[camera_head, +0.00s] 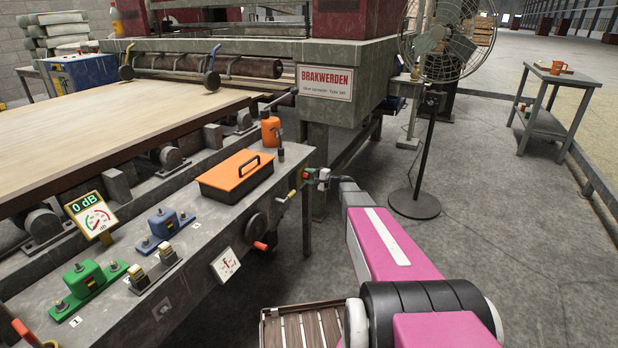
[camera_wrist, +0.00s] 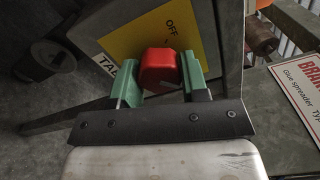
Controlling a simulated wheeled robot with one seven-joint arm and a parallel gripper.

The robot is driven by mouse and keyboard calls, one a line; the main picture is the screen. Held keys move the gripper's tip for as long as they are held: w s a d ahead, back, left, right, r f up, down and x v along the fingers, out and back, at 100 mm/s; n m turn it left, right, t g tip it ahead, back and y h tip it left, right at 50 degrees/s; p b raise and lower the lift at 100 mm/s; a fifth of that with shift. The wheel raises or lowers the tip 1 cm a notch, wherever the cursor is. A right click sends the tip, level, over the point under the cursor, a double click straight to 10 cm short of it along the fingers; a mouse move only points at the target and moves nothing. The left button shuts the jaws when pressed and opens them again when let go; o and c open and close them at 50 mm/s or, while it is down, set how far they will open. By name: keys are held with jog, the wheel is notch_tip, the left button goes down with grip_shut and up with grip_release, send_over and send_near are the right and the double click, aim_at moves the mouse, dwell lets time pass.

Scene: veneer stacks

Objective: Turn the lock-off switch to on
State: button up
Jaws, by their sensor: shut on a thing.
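The lock-off switch is a red knob (camera_wrist: 159,68) on a yellow plate (camera_wrist: 137,38) in the wrist view. The word OFF stands on the plate above the knob. No ON mark is visible, and much of the plate is hidden by the knob and my fingers. My gripper (camera_wrist: 160,80) has its green fingers on either side of the knob and is shut on it. In the head view my gripper (camera_head: 322,176) is at the right end of the grey bench, and the knob is too small there to read its setting.
A grey bench (camera_head: 205,225) carries an orange-lidded box (camera_head: 235,176), an orange bottle (camera_head: 270,130), a dial gauge (camera_head: 90,214) and green and blue clamped units. A red-handled crank (camera_head: 262,245) sticks out of its front. A fan (camera_head: 428,145) stands behind my arm.

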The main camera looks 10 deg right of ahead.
dwell(0.4)
jog(key=o, duration=0.9)
jog(key=shift+o, duration=0.2)
jog(key=v, duration=1.1)
jog(key=s+a+f+n+g+h, duration=0.2)
jog(key=s+a+n+g+h, duration=0.15)
jog(key=s+a, duration=0.4)
jog(key=s+a+f+n+g+h, duration=0.25)
jog(key=s+a+g, duration=0.2)
jog(key=s, duration=0.55)
jog(key=s+d+n+g+h, duration=0.2)
jog(key=s+h, duration=0.6)
jog(key=s, duration=0.6)
jog(key=shift+d+n+g+h, duration=0.3)
jog(key=shift+d+n, duration=0.35)
jog(key=shift+n, duration=0.45)
